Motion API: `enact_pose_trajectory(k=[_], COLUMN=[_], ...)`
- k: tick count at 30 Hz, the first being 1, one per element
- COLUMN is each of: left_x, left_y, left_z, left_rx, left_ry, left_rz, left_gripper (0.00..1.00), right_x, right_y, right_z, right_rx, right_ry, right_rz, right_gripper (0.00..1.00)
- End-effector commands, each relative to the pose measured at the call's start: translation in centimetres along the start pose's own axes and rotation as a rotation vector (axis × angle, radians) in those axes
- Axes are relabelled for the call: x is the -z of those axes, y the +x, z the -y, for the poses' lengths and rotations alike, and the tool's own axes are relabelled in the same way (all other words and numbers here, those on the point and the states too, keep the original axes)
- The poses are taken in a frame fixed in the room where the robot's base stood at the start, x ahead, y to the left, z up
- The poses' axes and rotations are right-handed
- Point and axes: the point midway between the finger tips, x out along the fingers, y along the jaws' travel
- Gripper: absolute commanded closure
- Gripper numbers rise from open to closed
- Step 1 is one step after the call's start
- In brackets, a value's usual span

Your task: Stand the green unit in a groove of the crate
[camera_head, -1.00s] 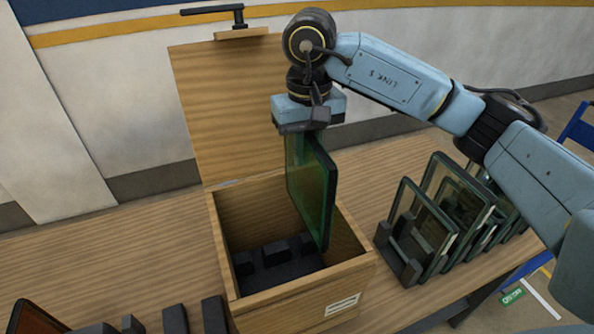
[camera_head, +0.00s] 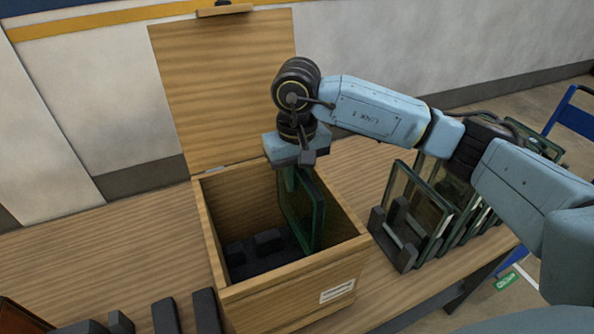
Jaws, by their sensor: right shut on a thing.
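The green unit (camera_head: 301,212) is a flat glass panel with a dark green frame. It stands upright inside the wooden crate (camera_head: 290,286), near the crate's right side. My right gripper (camera_head: 290,172) is above the crate and shut on the unit's top edge. The black grooved rack (camera_head: 262,248) lies on the crate floor, to the left of the unit. The unit's lower edge is deep in the crate; I cannot tell whether it sits in a groove. My left gripper is not in view.
The crate's lid (camera_head: 225,90) stands open behind it. A rack of several glass panels (camera_head: 415,205) stands on the table to the right. Dark blocks (camera_head: 165,316) and a brown-framed panel (camera_head: 20,316) are at the front left. Bare table (camera_head: 100,250) lies left of the crate.

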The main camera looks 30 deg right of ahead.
Motion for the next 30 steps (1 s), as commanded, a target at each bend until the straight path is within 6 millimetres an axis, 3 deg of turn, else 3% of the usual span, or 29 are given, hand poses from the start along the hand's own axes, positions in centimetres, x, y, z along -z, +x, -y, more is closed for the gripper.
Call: enact_pose_trajectory(k=[30], left_x=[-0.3], left_y=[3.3], left_z=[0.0], left_rx=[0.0], left_ry=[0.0], left_rz=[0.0], left_gripper=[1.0], right_x=[0.1], right_y=[7.9], right_z=[0.0], right_rx=[0.002], right_ry=[0.0], right_rz=[-0.004], right_gripper=[1.0])
